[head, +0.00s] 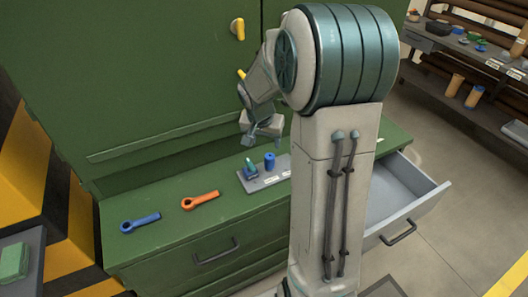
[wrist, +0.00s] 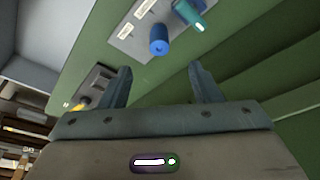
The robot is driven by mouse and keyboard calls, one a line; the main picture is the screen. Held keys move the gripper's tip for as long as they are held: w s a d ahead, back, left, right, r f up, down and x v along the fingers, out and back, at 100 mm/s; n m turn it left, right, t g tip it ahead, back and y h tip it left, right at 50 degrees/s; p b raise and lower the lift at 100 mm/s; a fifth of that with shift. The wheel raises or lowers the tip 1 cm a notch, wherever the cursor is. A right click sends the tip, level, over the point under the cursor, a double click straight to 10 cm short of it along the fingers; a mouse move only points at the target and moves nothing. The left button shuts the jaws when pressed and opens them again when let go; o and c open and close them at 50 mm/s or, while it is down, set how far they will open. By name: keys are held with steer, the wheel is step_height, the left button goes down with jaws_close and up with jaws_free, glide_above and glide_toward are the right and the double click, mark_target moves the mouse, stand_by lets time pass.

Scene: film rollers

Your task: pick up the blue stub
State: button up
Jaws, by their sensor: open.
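The blue stub (head: 269,161), a short upright cylinder, stands on a grey labelled plate (head: 262,182) on the green counter. In the wrist view the stub (wrist: 160,42) shows a small dark spot on its end and lies just beyond the gap between my fingers. My gripper (head: 260,142) is open and empty, above and close to the stub in the head view. Both fingers of my gripper (wrist: 164,72) show apart in the wrist view, with nothing between them.
A blue piece with a teal top (head: 250,170) stands on the plate beside the stub. An orange wrench (head: 201,200) and a blue wrench (head: 139,222) lie left on the counter (head: 170,206). An open drawer (head: 400,195) is at right. A green cabinet wall (head: 140,80) rises behind.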

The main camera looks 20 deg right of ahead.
mark_target(270, 156)
steer(key=shift+m, duration=0.3)
steer(key=x, duration=0.6)
steer(key=w+x, duration=0.1)
steer(key=x, duration=0.2)
steer(key=shift+d+f+p, duration=0.1)
steer(key=shift+d+p, duration=0.2)
steer(key=shift+p, duration=0.1)
steer(key=shift+p+x, duration=0.6)
steer(key=shift+x, duration=2.15)
steer(key=shift+s+d, duration=0.1)
steer(key=shift+s, duration=0.05)
jaws_close()
